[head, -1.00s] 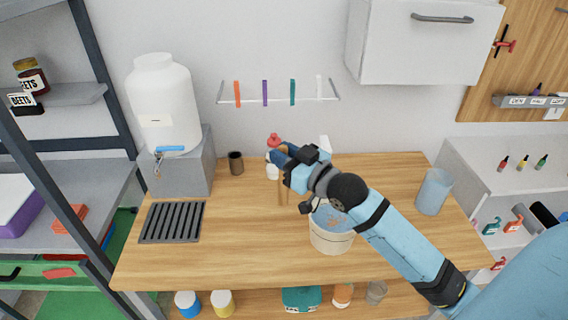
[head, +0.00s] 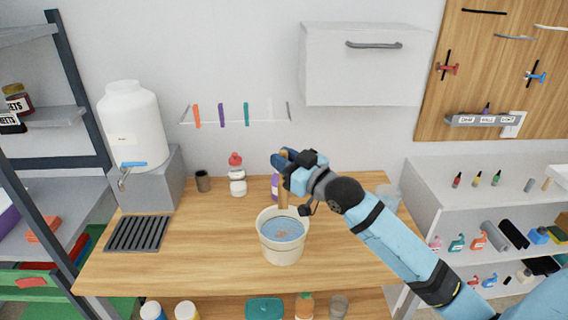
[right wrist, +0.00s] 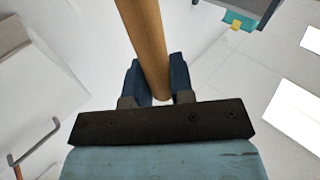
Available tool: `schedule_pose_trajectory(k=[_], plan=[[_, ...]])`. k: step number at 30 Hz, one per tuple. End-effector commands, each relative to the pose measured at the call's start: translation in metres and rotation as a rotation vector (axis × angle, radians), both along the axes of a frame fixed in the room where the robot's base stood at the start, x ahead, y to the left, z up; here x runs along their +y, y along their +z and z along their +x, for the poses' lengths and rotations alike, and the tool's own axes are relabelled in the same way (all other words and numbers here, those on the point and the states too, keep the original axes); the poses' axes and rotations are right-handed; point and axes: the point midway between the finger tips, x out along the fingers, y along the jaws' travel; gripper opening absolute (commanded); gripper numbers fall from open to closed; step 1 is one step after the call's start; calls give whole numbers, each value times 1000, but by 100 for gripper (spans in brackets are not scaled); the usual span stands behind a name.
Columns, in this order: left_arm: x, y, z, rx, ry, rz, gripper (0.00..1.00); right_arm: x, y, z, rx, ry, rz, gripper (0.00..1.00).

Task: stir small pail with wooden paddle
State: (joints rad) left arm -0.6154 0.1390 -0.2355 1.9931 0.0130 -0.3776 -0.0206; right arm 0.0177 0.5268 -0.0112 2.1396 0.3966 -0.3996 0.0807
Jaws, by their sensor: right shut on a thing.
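The small pail (head: 283,249) is cream-coloured, holds a blue speckled content, and stands upright on the wooden table (head: 190,265). My right gripper (head: 280,160) is above the pail's far rim, shut on the wooden paddle (head: 282,192). The paddle hangs down from the fingers toward the pail's back edge; I cannot tell whether its lower end is inside or behind the rim. In the right wrist view the paddle's round shaft (right wrist: 146,45) runs between the two dark blue fingers (right wrist: 157,82). My left gripper is not in view.
Behind the pail stand a white bottle with a red top (head: 237,178), a purple bottle (head: 275,186) and a dark cup (head: 203,181). A clear container (head: 387,197) is partly behind my arm. A water jug (head: 131,125) and black grate (head: 138,233) are at left. The table's front left is clear.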

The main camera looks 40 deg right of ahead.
Motion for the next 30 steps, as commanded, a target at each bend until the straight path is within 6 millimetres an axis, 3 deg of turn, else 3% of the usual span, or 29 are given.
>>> schedule_pose_trajectory(k=[17,30], plan=[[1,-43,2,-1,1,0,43,0,-42,0,0,0,0,0],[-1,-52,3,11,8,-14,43,0,-75,0,0,1,1,0]])
